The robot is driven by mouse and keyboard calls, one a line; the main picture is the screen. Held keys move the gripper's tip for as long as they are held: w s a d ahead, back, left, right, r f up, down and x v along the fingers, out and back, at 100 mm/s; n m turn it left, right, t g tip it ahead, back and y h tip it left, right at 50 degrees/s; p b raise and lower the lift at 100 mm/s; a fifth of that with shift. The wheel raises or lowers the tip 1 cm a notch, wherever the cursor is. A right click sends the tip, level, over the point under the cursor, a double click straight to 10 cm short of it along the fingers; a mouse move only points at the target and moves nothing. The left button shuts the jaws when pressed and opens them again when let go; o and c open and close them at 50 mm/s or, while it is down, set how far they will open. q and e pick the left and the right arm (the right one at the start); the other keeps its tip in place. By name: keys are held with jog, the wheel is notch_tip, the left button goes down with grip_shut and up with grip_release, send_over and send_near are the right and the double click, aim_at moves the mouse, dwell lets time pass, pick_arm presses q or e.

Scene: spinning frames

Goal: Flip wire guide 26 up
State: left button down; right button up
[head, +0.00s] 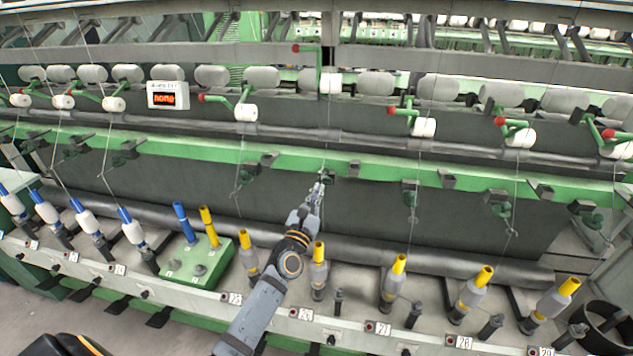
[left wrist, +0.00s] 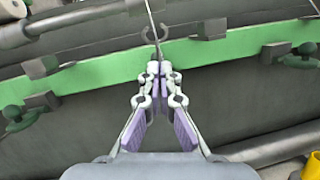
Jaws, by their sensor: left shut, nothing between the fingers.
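My left gripper (head: 318,190) reaches up over the front rail from below, in line with the spindle above label 26 (head: 302,314). Its tips are at the lower edge of the green rail, by the wire guide (head: 326,173) there, which they partly hide. In the left wrist view my left gripper (left wrist: 157,75) is shut and empty. The dark, curved guide wire (left wrist: 178,45) shows just beyond the tips, with a thin thread running up from it. I cannot tell whether the tips touch the guide. My right gripper is not in view.
Neighbouring wire guides hang along the green rail (head: 455,175), one to the left (head: 247,174) and one to the right (head: 410,190). Yellow-topped spindles (head: 395,275) stand in a row below. A green box (head: 195,262) with two upright tubes sits left of my arm.

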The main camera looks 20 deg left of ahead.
aim_at(319, 178)
pick_arm(q)
jog(key=w+r+p, duration=0.1)
jog(key=w+r, duration=0.1)
jog(key=r, duration=0.1)
jog(key=w+a+r+p, duration=0.1)
jog(key=r, duration=0.1)
jog(key=shift+w+p, duration=0.35)
jog(key=shift+w, duration=0.05)
jog(key=shift+r, duration=0.2)
dwell(0.3)
jog(key=shift+f, duration=0.1)
